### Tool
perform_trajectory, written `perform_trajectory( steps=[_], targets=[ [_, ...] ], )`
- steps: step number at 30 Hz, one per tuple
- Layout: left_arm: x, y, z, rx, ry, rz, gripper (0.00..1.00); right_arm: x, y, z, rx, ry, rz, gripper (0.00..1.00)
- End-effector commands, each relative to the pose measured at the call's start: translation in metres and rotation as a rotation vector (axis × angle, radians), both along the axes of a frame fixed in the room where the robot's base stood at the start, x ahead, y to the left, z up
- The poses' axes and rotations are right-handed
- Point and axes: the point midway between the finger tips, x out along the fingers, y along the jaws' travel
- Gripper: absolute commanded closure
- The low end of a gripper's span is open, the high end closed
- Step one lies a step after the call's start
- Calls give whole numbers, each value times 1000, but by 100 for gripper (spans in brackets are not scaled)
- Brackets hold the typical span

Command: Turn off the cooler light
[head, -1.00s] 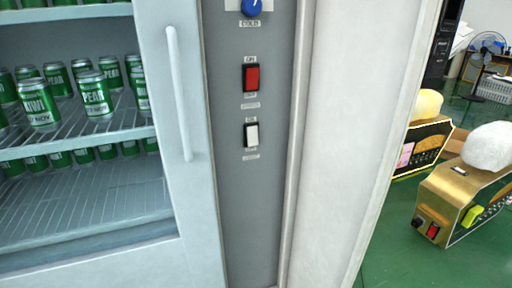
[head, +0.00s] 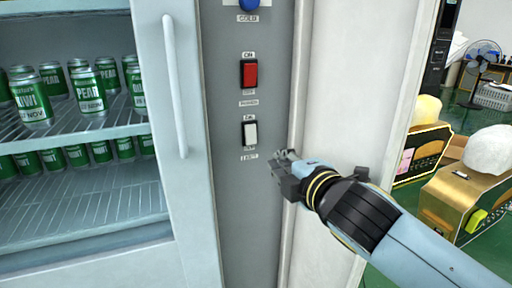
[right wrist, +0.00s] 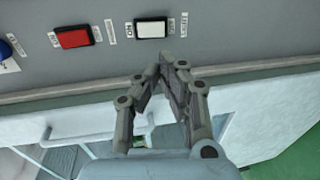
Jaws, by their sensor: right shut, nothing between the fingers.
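The cooler's grey control panel (head: 245,200) stands right of its glass door. It carries a white rocker switch (head: 250,134) with a label below that is too blurred to read surely. Above it is a red rocker switch (head: 249,74). In the right wrist view the white switch (right wrist: 151,29) lies just beyond the fingertips and the red switch (right wrist: 74,38) is left of it. My right gripper (head: 279,161) is shut and empty, below and right of the white switch, apart from it. My left gripper is not in view.
A blue knob (head: 250,4) labelled COLD sits at the panel's top. The cooler door's white handle (head: 175,90) is left of the panel, with green cans (head: 88,92) behind it. Gold machines (head: 455,195) and a fan (head: 482,58) stand at the right.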

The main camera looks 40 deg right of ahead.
Motion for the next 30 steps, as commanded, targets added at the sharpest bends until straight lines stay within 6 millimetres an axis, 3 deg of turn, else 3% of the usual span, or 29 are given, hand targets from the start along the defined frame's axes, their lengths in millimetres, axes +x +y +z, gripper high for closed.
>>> perform_trajectory(
  steps=[7,11,24,30],
  targets=[
    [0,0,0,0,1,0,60,3,-1,-1,3,0,-1,100],
    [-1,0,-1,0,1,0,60,16,-4,-3,3,-1,-1,100],
    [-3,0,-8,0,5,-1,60,102,-25,-20,4,1,-2,100],
    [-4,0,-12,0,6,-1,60,126,-30,-24,5,1,0,100]
  ],
)
